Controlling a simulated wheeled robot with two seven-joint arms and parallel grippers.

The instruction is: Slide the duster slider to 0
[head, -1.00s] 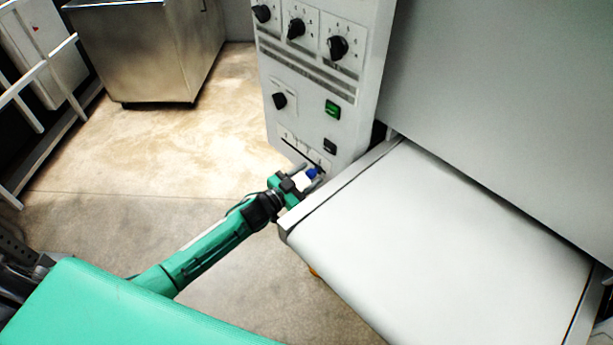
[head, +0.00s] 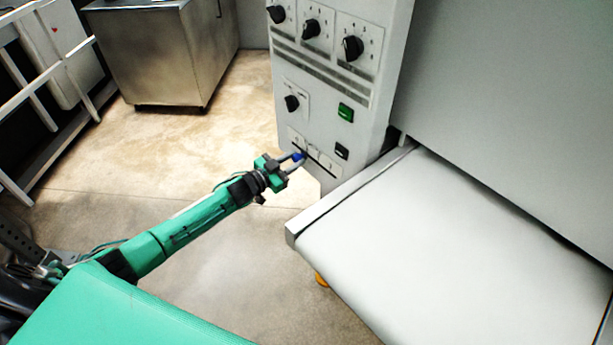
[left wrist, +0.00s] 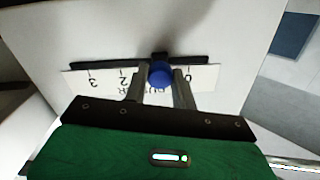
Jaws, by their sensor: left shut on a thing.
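The duster slider (head: 299,157) is a blue knob on a slot low on the grey control panel, toward the slot's left half in the head view. In the left wrist view the blue knob (left wrist: 160,73) sits between the 2 and the 0 of an upside-down scale plate (left wrist: 107,81), where it covers the mark between them. My left gripper (head: 291,161) is shut on the knob, one finger on each side. My right gripper is not in view.
The control panel (head: 318,103) carries black dials, a green switch (head: 346,112) and a black switch (head: 341,151). A white conveyor bed (head: 440,240) stands right of my left gripper. A steel cabinet (head: 160,55) stands behind. The floor left of the panel is free.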

